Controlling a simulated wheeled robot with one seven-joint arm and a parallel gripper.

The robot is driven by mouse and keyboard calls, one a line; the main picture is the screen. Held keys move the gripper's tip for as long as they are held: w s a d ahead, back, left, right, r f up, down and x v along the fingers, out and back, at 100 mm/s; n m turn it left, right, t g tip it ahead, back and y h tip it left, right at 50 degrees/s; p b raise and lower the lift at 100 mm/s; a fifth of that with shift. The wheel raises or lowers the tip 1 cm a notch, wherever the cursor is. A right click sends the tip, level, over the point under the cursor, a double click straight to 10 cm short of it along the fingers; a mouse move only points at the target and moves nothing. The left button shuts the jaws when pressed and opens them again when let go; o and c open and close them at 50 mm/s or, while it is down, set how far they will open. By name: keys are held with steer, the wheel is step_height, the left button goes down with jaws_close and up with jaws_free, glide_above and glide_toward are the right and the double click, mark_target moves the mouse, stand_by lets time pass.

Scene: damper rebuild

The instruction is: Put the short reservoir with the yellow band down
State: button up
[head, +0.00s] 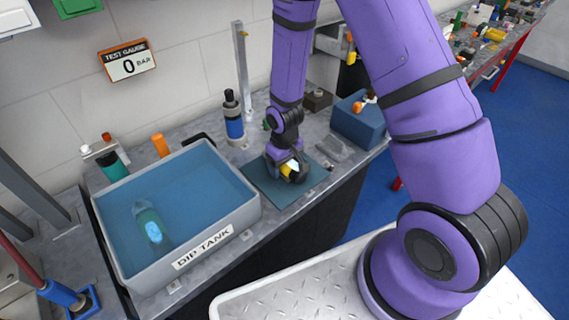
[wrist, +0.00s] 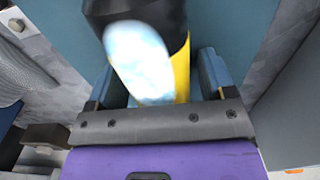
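The short reservoir with the yellow band (head: 290,169) is at my gripper, low over the dark teal mat (head: 262,187) on the bench. In the wrist view the reservoir (wrist: 181,75) shows a black end, yellow body and a pale blue-white patch. In the wrist view the finger pads of my gripper (wrist: 160,82) flank the yellow part. The reservoir's underside is hidden, so I cannot tell whether it touches the mat.
The grey dip tank (head: 228,222) with blue liquid stands left of the mat, a teal-and-pale object (head: 149,226) in it. A blue-banded black cylinder (head: 233,117) stands behind. A blue box (head: 358,124) and a grey block (head: 334,148) are to the right.

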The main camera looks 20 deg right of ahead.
step_height(320, 180, up, 13)
steer(key=shift+f, duration=0.2)
steer(key=s+d+r+m+t, duration=0.1)
steer(key=s+d+r, duration=0.15)
steer(key=r, duration=0.65)
steer(key=s+d+r+m+t, duration=0.15)
steer(key=s+r, duration=0.25)
steer(key=r, duration=0.6)
steer(key=s+d+r+t, duration=0.1)
steer(key=s+r, duration=0.4)
steer(key=s, duration=0.3)
steer(key=s+d+r+m+t, duration=0.1)
steer(key=s+d+r, duration=0.1)
steer(key=s+r, duration=0.4)
steer(key=shift+s+d+r+t, duration=0.2)
steer(key=shift+s+t, duration=0.15)
steer(key=shift+s, duration=0.5)
